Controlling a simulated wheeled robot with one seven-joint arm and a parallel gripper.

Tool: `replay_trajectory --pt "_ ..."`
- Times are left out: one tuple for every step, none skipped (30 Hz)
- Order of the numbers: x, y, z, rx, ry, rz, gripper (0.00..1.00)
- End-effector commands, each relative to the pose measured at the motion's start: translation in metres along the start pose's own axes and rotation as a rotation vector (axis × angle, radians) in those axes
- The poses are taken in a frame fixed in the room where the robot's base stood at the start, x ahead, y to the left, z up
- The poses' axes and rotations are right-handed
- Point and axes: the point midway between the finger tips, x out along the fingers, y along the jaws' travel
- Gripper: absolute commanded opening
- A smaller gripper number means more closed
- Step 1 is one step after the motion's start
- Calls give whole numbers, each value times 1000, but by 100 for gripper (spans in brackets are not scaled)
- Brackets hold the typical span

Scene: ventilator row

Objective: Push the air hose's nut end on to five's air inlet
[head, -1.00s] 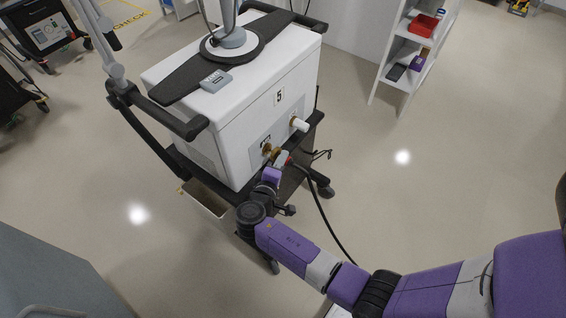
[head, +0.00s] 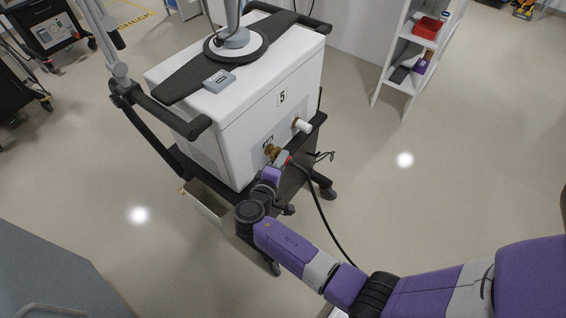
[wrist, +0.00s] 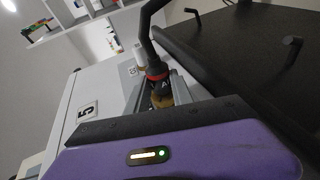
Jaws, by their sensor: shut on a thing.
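Ventilator five (head: 245,125) is a white box on a dark cart, with a "5" label (head: 283,97) on its side. That label also shows in the wrist view (wrist: 86,110). A brass fitting (head: 272,151) sits low on this side, at the air inlet. My gripper (head: 281,160) is right beside it, shut on the air hose's end. In the wrist view, the black air hose (wrist: 149,35) has a red band and an "A" mark between the fingers (wrist: 158,88), with brass (wrist: 163,99) below. I cannot tell whether the nut is seated on the inlet.
A white fitting (head: 302,126) sticks out to the right of the inlet. The cart's dark handle (head: 165,110) is at the left. A white shelf (head: 400,55) with a red bin (head: 427,27) stands at the back right. The floor right of the cart is open.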

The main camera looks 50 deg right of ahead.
Motion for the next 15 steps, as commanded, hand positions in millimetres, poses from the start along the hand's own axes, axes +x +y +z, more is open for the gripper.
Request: replay_trajectory --pt "0 0 -1 0 0 1 0" --pt "1 0 -2 0 0 1 0" --pt "1 0 -2 0 0 1 0" --pt "1 0 -3 0 0 1 0" --pt "1 0 -3 0 0 1 0" --pt "1 0 -4 0 0 1 0" --pt "2 0 -4 0 0 1 0" --pt "2 0 -5 0 0 1 0" --pt "2 0 -6 0 0 1 0" --pt "2 0 -6 0 0 1 0" --pt "2 0 -7 0 0 1 0" --pt "2 0 -7 0 0 1 0" --pt "3 0 -8 1 0 1 0" --pt "3 0 -8 1 0 1 0" --pt "3 0 -9 1 0 1 0"
